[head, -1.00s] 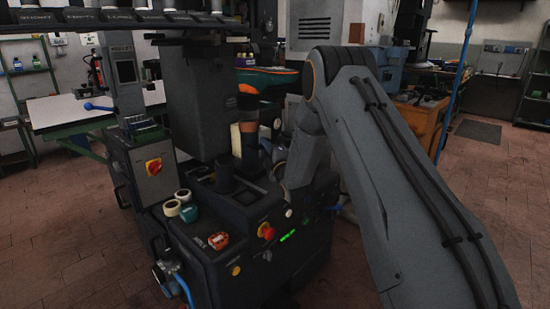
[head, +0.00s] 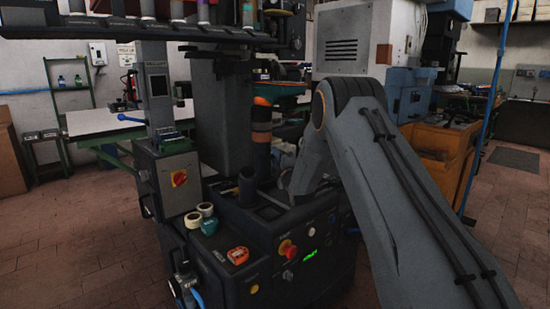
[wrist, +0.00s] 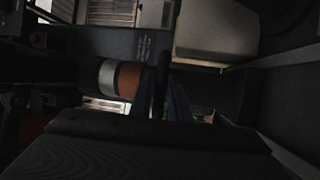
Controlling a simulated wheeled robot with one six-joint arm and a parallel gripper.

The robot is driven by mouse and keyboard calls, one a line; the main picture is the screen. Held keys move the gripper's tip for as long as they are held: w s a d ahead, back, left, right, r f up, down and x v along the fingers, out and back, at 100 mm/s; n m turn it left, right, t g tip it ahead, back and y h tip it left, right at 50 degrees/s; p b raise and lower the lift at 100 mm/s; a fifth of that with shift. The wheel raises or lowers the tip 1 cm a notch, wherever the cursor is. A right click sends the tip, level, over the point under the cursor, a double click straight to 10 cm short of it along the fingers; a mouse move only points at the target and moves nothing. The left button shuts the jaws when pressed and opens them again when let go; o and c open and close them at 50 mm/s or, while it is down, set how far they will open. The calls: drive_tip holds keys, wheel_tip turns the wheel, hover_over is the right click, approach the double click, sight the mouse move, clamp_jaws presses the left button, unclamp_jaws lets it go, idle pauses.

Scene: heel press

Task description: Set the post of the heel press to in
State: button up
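The heel press is the dark machine (head: 285,228) in the middle of the head view. An upright post-like part with orange bands (head: 262,118) stands at its back, and a short dark cylinder (head: 247,188) stands on its top. I cannot tell for sure which is the post. In the head view my gripper is hidden low behind my arm, at the press. In the wrist view the fingers of my gripper (wrist: 160,102) show dark around or beside a thin dark bar (wrist: 162,72); the grip is unclear. An orange and silver cylinder (wrist: 121,79) lies left of them, and a beige block (wrist: 215,35) is at upper right.
A red knob (head: 287,248), tape rolls (head: 194,219) and an orange item (head: 238,255) are on the press's front and top. A shelf rail (head: 140,30) crosses overhead. A blue-handled stand (head: 160,95) is at left. The floor at left is clear.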

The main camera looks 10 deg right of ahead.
drive_tip(key=shift+o, duration=1.4)
drive_tip(key=shift+a, duration=0.15)
drive_tip(key=shift+s+f, duration=0.1)
drive_tip(key=shift+s, duration=0.05)
drive_tip(key=v, duration=0.7)
drive_tip(key=shift+s, duration=0.25)
